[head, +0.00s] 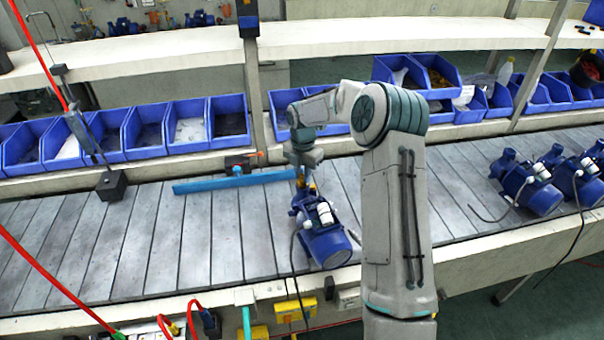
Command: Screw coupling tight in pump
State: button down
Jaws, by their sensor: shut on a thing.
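A blue pump (325,240) stands on the grey slatted line in the middle of the head view, with a white box on its side and a dark cable. My gripper (303,174) points down over the pump's far end, at its upper port. It is shut on a small brass-coloured piece, the coupling (311,186), which is mostly hidden by the fingers. The coupling appears to be at the port, but I cannot tell how deep it sits in the thread.
A flat blue bar (235,181) lies on the line left of my gripper. Several more blue pumps (530,185) stand at the right. Blue bins (140,130) line the back. A dark block tool (110,185) hangs at the left. The slats between are clear.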

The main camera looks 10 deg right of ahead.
jog(key=m+b, duration=0.1)
jog(key=m, duration=0.2)
dwell(0.4)
jog(key=shift+m+b, duration=0.45)
jog(key=shift+m, duration=1.35)
jog(key=m+b, duration=0.1)
jog(key=m, duration=0.2)
jog(key=shift+m+b, duration=0.3)
jog(key=shift+m, duration=1.7)
